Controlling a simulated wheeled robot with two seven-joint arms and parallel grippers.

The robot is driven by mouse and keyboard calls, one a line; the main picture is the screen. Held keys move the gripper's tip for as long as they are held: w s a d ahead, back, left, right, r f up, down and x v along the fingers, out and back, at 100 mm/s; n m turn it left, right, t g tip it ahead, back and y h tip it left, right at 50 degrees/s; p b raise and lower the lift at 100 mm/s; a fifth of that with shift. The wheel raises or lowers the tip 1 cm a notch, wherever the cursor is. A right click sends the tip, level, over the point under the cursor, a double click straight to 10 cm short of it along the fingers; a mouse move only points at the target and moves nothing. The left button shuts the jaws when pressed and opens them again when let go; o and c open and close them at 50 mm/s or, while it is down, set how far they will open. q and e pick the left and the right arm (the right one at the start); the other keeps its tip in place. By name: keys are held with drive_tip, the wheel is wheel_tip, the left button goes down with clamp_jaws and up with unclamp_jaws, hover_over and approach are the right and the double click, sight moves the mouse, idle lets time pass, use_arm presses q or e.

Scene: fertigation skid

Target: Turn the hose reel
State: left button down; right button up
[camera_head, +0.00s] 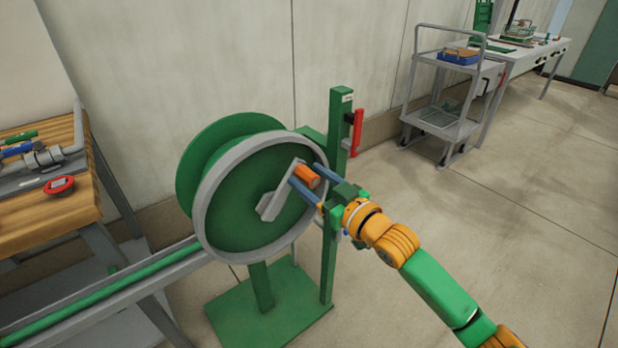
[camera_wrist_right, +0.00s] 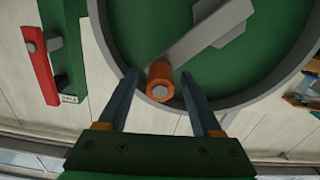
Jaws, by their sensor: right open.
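The hose reel (camera_head: 240,200) is a green drum with a grey rim, upright on a green post and base. Its grey crank arm (camera_head: 280,192) runs from the hub up and right to an orange handle (camera_head: 307,176). My right gripper (camera_head: 301,178) is open, its blue fingers on either side of the handle. In the right wrist view the orange handle (camera_wrist_right: 160,80) sits between the two fingertips (camera_wrist_right: 160,82), with a visible gap at least on the right. Contact on the left is unclear. My left gripper is not in view.
A green post (camera_head: 337,130) with a red lever (camera_head: 357,132) stands just right of the reel. A wooden bench (camera_head: 70,215) with fittings is at the left. A grey cart (camera_head: 445,125) stands at the back right. Floor to the right is clear.

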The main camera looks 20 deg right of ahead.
drive_tip(key=shift+w+a, duration=0.1)
drive_tip(key=shift+w, duration=0.2)
clamp_jaws()
idle(1.3)
